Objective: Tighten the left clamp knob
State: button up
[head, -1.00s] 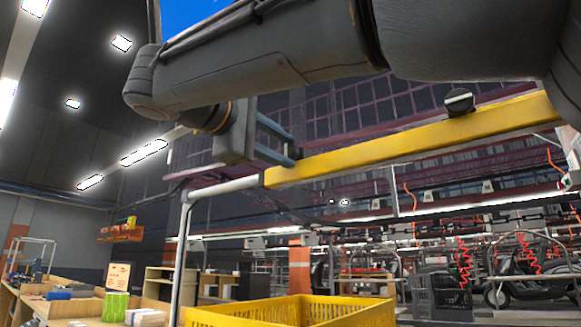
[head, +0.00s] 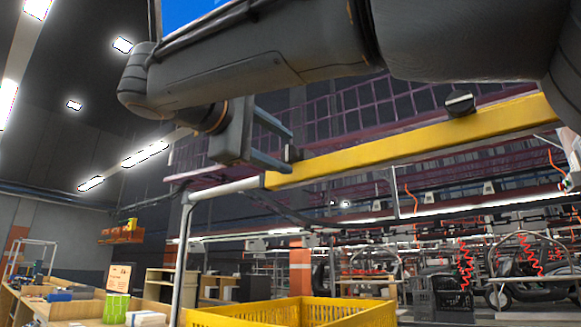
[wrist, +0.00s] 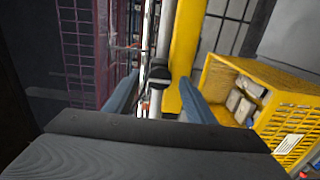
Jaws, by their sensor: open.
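The left clamp knob (head: 292,153) is a small dark knob at the left end of the yellow beam (head: 400,145). In the wrist view the black knob (wrist: 160,72) shows a pale stripe and lies between my fingertips in the picture. My gripper (head: 289,150) is open, with its blue-grey fingers on either side of the knob. In the wrist view gaps show between the knob and both fingers of my gripper (wrist: 159,78). Contact is not visible. A second black knob (head: 459,102) with a white stripe sits farther right on the beam.
A grey pipe frame (head: 222,189) joins the beam's left end and bends downward. A yellow crate (head: 300,311) stands below; in the wrist view the crate (wrist: 288,118) holds boxes. Workbenches with small goods are at far left.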

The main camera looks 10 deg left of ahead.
jog(key=v, duration=0.7)
dwell(0.4)
jog(key=w+d+f+n+g+y+p, duration=0.1)
jog(key=w+d+f+g, duration=0.1)
jog(key=w+f, duration=0.35)
jog(key=w+d+f+g+p, duration=0.1)
jog(key=w+d+f, duration=0.2)
jog(key=f, duration=0.6)
jog(key=w+d+f+n+g+y+p, duration=0.15)
jog(key=w+f, duration=0.25)
jog(key=f, duration=0.4)
jog(key=d+f+m+g, duration=0.1)
jog(key=d+f+g, duration=0.15)
jog(key=f, duration=0.35)
jog(key=d+f+g, duration=0.1)
jog(key=d+f, duration=0.3)
jog(key=f, duration=0.2)
jog(key=s+d+f+m+g+y+p, duration=0.2)
jog(key=s+d+f+m+g, duration=0.1)
jog(key=d+f, duration=0.55)
jog(key=s+d+f+m+g+y+p, duration=0.1)
jog(key=s+d+f+m, duration=0.3)
jog(key=s+f, duration=0.4)
jog(key=s+d+f+m+g+y+p, duration=0.2)
jog(key=s+d+f+m, duration=0.3)
jog(key=s+f, duration=0.4)
notch_tip(320, 180, down, 3)
jog(key=shift+s+d+r+m+g+y, duration=0.1)
jog(key=shift+s+d+m+g+y, duration=0.2)
jog(key=shift+m+g+y, duration=0.5)
